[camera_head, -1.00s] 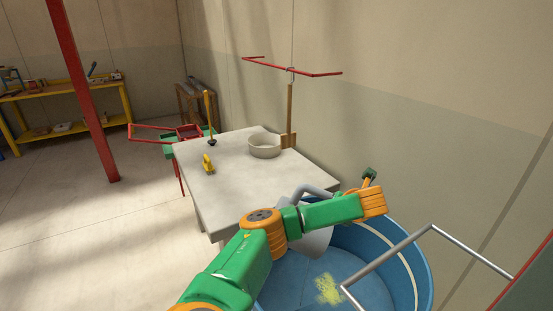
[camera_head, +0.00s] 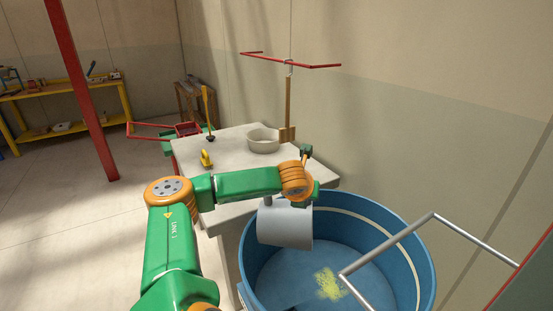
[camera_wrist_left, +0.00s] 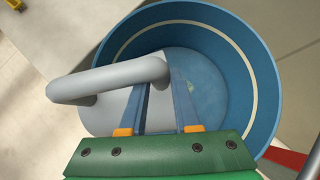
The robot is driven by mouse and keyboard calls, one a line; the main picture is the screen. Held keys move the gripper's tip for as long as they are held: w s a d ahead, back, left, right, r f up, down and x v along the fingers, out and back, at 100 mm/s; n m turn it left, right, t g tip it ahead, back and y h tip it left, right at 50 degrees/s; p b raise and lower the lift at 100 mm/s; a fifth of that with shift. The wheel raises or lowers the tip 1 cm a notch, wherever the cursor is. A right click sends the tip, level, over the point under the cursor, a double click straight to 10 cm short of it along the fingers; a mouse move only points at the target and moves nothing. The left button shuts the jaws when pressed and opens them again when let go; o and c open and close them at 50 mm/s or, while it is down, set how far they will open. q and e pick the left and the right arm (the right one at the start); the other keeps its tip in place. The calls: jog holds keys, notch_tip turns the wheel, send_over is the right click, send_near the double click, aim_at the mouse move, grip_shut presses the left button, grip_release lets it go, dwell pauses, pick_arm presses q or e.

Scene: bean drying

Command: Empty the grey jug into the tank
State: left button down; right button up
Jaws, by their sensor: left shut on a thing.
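The grey jug (camera_head: 284,226) hangs over the left part of the blue tank (camera_head: 412,240), close to upright with a slight tilt. Its inside is hidden. My left gripper (camera_wrist_left: 165,88) is shut on the jug; its fingers are at the curved grey handle (camera_wrist_left: 108,80) in the left wrist view. In the head view my left wrist is above the jug and hides its top. A yellow patch (camera_head: 329,284) of small grains lies on the tank's floor. My right gripper is not in view.
A pale table (camera_head: 230,160) behind the tank holds a round bowl (camera_head: 263,141), a yellow object (camera_head: 206,158) and a yellow-handled tool (camera_head: 206,112). A bent grey bar (camera_head: 432,215) crosses over the tank's right side. Bare wall stands behind.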

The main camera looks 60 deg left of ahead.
aim_at(282, 208)
pick_arm(q)
jog(key=shift+s+a+f+b, duration=0.35)
jog(key=shift+s+a+f, duration=0.15)
jog(key=shift+s, duration=0.1)
jog(key=shift+s+a+r, duration=0.1)
jog(key=shift+s+r, duration=0.1)
jog(key=shift+r, duration=0.25)
jog(key=shift+w, duration=0.15)
jog(key=s+b, duration=0.1)
jog(key=a+f+n+t+b, duration=0.1)
jog(key=b, duration=0.1)
jog(key=shift+s+a+f+h, duration=0.15)
jog(key=shift+s+f+h, duration=0.1)
jog(key=shift+s+h, duration=0.15)
jog(key=shift+s+a+r+n+t+h+p, duration=0.1)
jog(key=shift+s+a+n+t+h+p, duration=0.1)
jog(key=shift+s+a+t+p, duration=0.25)
jog(key=shift+s+a+n+t+h+p, duration=0.1)
jog(key=shift+s+a+t+h+p, duration=0.15)
jog(key=shift+s, duration=0.3)
jog(key=shift+s+a, duration=0.1)
jog(key=shift+s, duration=0.1)
jog(key=shift+w+f, duration=0.1)
jog(key=shift+f, duration=0.1)
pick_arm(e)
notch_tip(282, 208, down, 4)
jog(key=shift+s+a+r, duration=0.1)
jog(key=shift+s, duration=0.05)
